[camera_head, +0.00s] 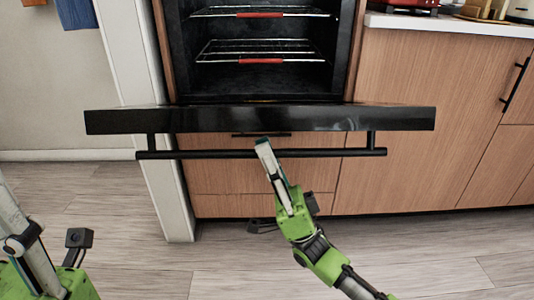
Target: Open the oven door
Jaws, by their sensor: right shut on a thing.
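The black oven door (260,119) is lowered to about level. I see it nearly edge-on in front of the open oven cavity (265,75). Its long black bar handle (330,152) runs along the front below the door edge. My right gripper (264,147) is shut on this handle near its middle, reaching up from the lower right. My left gripper (20,235) is partly in view at the lower left, away from the door. Its fingertips are cut off by the picture edge, so its opening does not show.
Two wire racks (258,48) with red front grips sit inside the oven. A drawer (250,178) lies below the door. Wood cabinets (430,120) and a white counter (450,25) stand at right, a pale panel (140,120) at left. The floor (130,250) in front is clear.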

